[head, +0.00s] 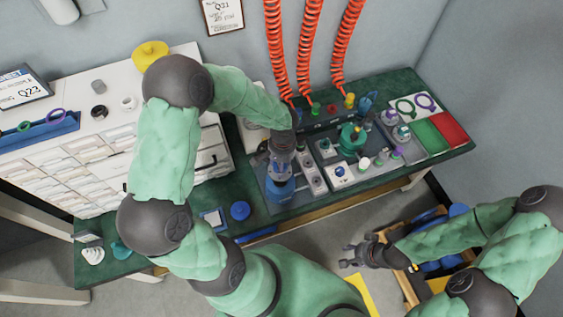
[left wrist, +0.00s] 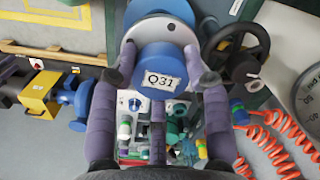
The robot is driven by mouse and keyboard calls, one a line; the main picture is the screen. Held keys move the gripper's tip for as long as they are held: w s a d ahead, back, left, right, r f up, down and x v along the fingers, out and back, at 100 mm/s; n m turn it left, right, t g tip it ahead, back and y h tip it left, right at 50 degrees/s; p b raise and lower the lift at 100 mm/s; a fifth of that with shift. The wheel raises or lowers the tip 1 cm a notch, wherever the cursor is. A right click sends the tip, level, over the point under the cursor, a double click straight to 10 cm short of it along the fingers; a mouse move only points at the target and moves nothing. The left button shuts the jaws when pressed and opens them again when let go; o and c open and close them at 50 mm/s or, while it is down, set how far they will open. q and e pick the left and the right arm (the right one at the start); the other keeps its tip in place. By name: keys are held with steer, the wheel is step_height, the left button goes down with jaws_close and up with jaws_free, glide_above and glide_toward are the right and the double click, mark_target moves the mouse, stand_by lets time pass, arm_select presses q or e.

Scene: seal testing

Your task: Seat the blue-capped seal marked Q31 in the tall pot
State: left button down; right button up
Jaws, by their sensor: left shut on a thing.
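In the left wrist view the blue-capped seal marked Q31 (left wrist: 158,70) sits between the two fingers of my left gripper (left wrist: 160,82), label facing the camera. A pale round flange and a blue body (left wrist: 150,10) show just beyond the seal. In the head view my left gripper (head: 281,160) points down over a blue pot (head: 280,190) on the bench's left side of the grey station. The seal is hidden there by the gripper, so I cannot tell whether it touches the pot. My right gripper (head: 358,255) is open and empty, away from the bench.
The green bench (head: 330,196) carries a station with a green-topped fitting (head: 352,138) and several small parts. Red coiled hoses (head: 312,50) hang behind. Green and red mats (head: 431,137) lie at right. A wooden crate (head: 408,288) with blue items stands below my right arm.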

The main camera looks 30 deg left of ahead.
arm_select(q)
steer(key=shift+f+b, duration=1.65)
steer(key=shift+f, duration=0.75)
steer(key=shift+f+b, duration=1.4)
steer(key=shift+b, duration=0.15)
steer(key=c, duration=0.5)
jaws_free()
steer(key=r, duration=1.2)
steer(key=shift+w+d, duration=0.25)
